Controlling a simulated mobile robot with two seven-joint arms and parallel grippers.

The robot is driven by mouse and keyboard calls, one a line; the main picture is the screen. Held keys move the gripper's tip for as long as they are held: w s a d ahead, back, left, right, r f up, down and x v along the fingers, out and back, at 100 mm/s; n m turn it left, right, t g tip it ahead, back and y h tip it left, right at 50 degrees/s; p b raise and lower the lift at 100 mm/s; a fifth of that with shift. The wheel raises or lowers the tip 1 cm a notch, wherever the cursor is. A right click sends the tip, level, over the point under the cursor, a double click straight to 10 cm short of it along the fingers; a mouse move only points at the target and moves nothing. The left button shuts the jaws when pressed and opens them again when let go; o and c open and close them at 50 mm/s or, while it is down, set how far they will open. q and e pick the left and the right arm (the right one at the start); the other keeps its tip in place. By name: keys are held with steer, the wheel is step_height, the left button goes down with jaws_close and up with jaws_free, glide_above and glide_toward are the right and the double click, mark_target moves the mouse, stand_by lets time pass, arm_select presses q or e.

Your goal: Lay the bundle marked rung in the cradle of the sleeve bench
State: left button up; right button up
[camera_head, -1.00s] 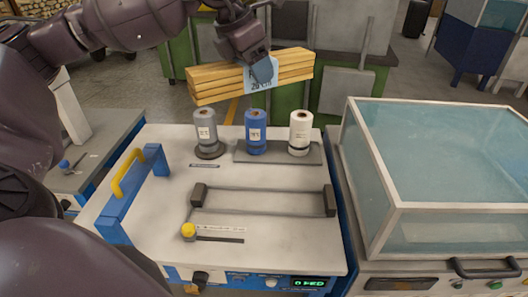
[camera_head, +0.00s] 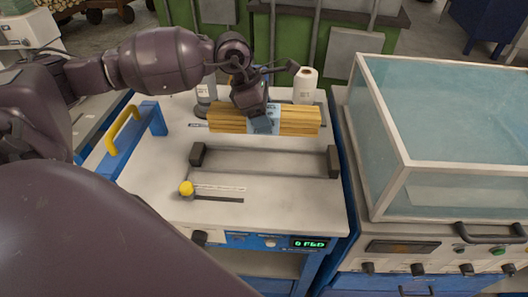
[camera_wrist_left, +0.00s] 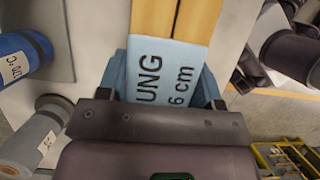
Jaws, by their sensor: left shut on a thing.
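My left gripper (camera_head: 262,122) is shut around the middle of a bundle of pale wooden sticks (camera_head: 298,120). The bundle lies roughly level, left to right, and appears above the rear part of the sleeve bench (camera_head: 265,210). Its light blue label shows "UNG" and "6 cm" in the left wrist view (camera_wrist_left: 165,72); the rest is hidden. The cradle (camera_head: 198,154), with dark end blocks and a rail between them, lies empty in front of the bundle. My right gripper is not in view.
A white roll (camera_head: 305,86) and a grey roll (camera_head: 206,92) stand behind the bundle; the blue roll (camera_wrist_left: 22,52) shows in the wrist view. A blue stand with yellow handle (camera_head: 124,128), a yellow knob (camera_head: 186,188) and a glass-covered machine (camera_head: 440,120) flank the cradle.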

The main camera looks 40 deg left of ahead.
arm_select(q)
step_height(320, 180, down, 12)
steer(key=shift+r+b, duration=0.1)
steer(key=shift+b, duration=0.2)
steer(key=shift+f, duration=0.3)
steer(key=o, duration=1.2)
steer(key=shift+f, duration=0.1)
